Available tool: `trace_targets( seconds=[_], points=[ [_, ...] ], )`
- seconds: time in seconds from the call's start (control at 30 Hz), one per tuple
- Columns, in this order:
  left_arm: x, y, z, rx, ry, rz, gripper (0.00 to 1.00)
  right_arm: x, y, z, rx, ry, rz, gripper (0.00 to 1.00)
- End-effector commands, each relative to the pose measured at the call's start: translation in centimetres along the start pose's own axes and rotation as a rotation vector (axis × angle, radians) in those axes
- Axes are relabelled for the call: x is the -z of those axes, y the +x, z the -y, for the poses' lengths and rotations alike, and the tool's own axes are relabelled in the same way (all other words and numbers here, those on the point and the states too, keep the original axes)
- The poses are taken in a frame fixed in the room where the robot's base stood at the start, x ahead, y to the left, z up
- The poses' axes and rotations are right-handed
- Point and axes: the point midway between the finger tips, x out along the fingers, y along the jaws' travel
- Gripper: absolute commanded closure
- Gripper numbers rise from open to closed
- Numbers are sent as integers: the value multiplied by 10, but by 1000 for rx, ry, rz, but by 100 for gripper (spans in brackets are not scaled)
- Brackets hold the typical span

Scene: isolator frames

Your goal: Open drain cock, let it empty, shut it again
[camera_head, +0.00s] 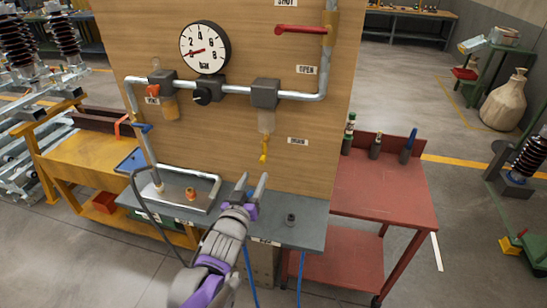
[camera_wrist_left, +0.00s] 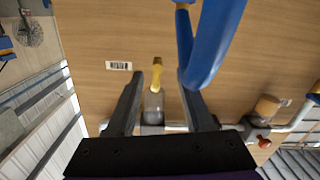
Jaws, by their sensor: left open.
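The yellow drain cock (camera_head: 264,149) hangs below a clear bowl (camera_head: 266,121) under a grey pipe block (camera_head: 264,93) on the wooden panel. My left gripper (camera_head: 253,184) is open and empty, its two fingers pointing up just below the cock. In the left wrist view the cock (camera_wrist_left: 156,76) appears between and beyond the open fingers; no contact is visible. That view is turned over, with the bowl (camera_wrist_left: 153,102) below the cock. I cannot tell whether the cock is open or shut. My right gripper is not in view.
A label (camera_head: 298,140) is right of the cock. A round gauge (camera_head: 205,47) and red lever (camera_head: 302,30) are higher up. A grey shelf (camera_head: 300,237) lies below, a red trolley (camera_head: 393,190) to the right. A blue curved piece (camera_wrist_left: 213,45) partly blocks the wrist view.

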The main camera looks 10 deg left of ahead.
Motion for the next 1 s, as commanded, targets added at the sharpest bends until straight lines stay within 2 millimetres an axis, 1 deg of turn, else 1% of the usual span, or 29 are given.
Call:
trace_targets(
  seconds=[0.17,0.27,0.5,0.7,0.83,1.0],
  points=[
    [6,14,-4,-25,-8,-48,48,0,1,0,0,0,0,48],
    [7,27,-4,-25,-9,-47,48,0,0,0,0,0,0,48],
    [9,74,-6,-24,-8,-46,48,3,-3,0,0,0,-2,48],
    [11,103,-6,-24,-7,-46,48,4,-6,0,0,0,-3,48],
    [11,112,-6,-23,-7,-46,48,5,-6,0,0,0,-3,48],
    [10,115,-6,-23,-7,-45,48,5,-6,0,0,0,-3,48]
  ],
)
